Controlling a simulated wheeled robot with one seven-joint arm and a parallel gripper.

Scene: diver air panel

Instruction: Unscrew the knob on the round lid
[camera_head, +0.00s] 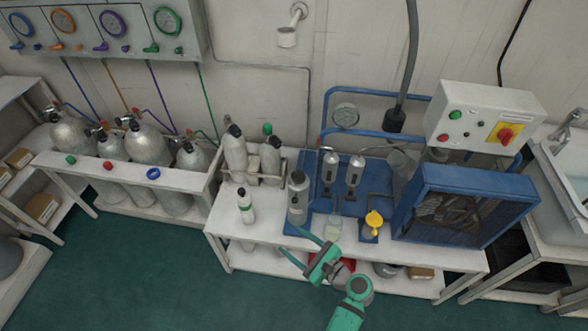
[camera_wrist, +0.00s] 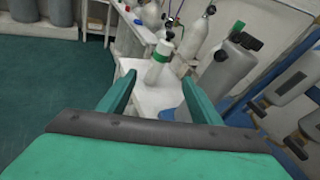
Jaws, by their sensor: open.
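A grey cylinder (camera_head: 297,205) stands upright at the front left of the blue compressor base. A small dark knob (camera_head: 298,177) sits on its round top; I cannot make out the lid's details. In the wrist view the cylinder (camera_wrist: 220,78) is right of my fingers, with its dark knob (camera_wrist: 245,41) at the top. My green gripper (camera_head: 290,241) is open and empty in front of the bench, below and slightly left of the cylinder, apart from it. In the wrist view the fingers (camera_wrist: 158,82) point toward the bench, nothing between them.
A small white bottle with a green band (camera_head: 246,212) stands on the white bench (camera_head: 222,222) left of the cylinder. Taller bottles (camera_head: 236,153) are racked behind. A yellow-topped item (camera_head: 373,224) and a blue-framed fan (camera_head: 465,205) stand to the right. The green floor in front is clear.

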